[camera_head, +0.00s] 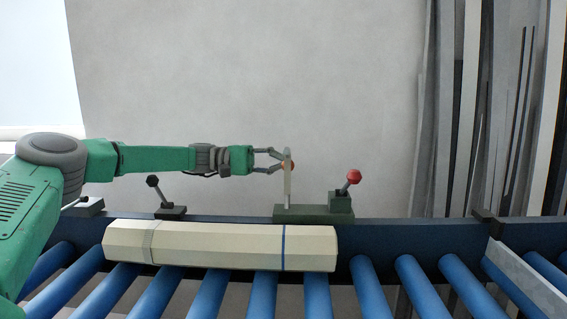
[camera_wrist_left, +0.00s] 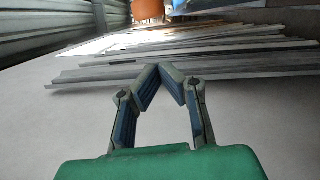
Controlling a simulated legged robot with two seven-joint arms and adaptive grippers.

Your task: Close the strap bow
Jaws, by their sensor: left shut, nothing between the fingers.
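What looks like the strap bow (camera_head: 288,190) is a thin pale upright bar, standing on a green base (camera_head: 300,213) behind the roller line. A small orange-red knob (camera_head: 291,165) shows at its upper part. My left gripper (camera_head: 281,160) reaches in from the left, with its fingertips right beside the upper part of the bar; I cannot tell if they touch it. In the left wrist view the fingertips (camera_wrist_left: 164,68) meet, with nothing between them. The bar does not show clearly there. My right gripper is in neither view.
A cream bundle (camera_head: 215,243) with a grey band and a blue band lies on blue rollers (camera_head: 370,290). A red-knobbed lever (camera_head: 353,177) stands right of the bar, and a black-knobbed lever (camera_head: 153,182) stands left. Long profiles (camera_head: 500,110) lean at the right.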

